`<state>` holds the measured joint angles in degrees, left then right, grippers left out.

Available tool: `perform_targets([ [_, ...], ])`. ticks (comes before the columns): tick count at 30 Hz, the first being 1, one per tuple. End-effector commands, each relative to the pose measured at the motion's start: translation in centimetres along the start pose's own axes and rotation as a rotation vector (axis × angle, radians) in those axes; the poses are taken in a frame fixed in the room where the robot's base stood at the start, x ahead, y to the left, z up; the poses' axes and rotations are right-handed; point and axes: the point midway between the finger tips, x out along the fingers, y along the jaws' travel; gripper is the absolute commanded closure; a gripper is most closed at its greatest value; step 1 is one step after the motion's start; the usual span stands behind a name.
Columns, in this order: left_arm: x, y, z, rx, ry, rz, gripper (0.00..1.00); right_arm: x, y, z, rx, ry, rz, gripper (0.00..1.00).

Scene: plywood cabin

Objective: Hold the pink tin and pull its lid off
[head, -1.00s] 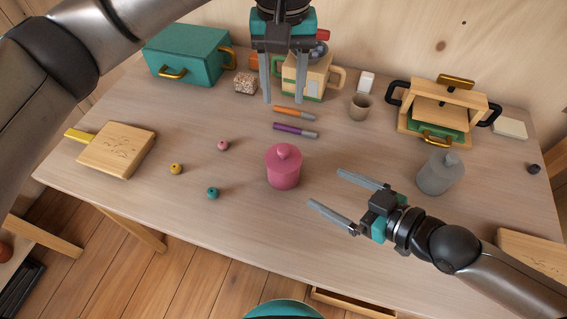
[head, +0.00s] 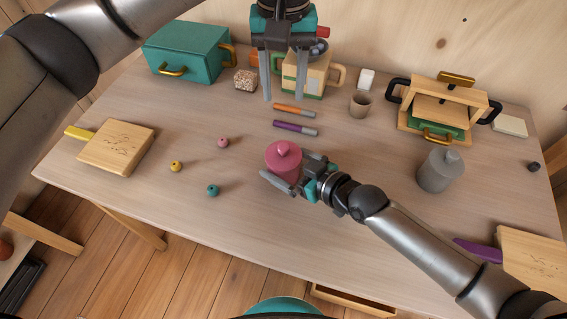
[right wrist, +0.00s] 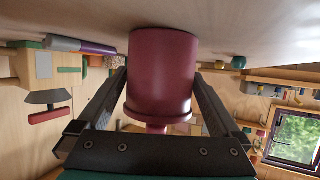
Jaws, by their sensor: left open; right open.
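The pink tin (head: 283,160) stands upright on the table, with its lid and round knob (head: 284,149) on top. My right gripper (head: 287,174) is open, low at the tin's right and front side. In the right wrist view the tin (right wrist: 162,75) appears upside down between the two open fingers, and I see gaps beside it. My left gripper (head: 283,98) is open and empty, pointing down, behind the tin and high in the head view.
Orange and purple markers (head: 296,128) lie behind the tin. Several small beads (head: 213,190) lie to its left. A grey tin (head: 440,170) stands at right, with a wooden rack (head: 448,97) behind it. The table front left of centre is clear.

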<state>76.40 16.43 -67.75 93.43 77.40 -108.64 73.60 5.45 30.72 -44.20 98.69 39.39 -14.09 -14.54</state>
Motion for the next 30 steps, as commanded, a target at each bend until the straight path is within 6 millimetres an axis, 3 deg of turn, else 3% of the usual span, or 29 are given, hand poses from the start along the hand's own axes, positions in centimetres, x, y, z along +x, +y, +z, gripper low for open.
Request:
perform_targets([
  [11, 0.00, 0.01, 0.00, 0.000, 0.000, 0.000, 0.51, 0.41, -0.01, -0.03, 0.000, 0.000, 0.000, 0.01],
  [30, 0.00, 0.01, 0.00, 0.000, 0.000, 0.000, 0.51, 0.37, 0.01, -0.01, 0.000, 0.000, 0.000, 0.73],
])
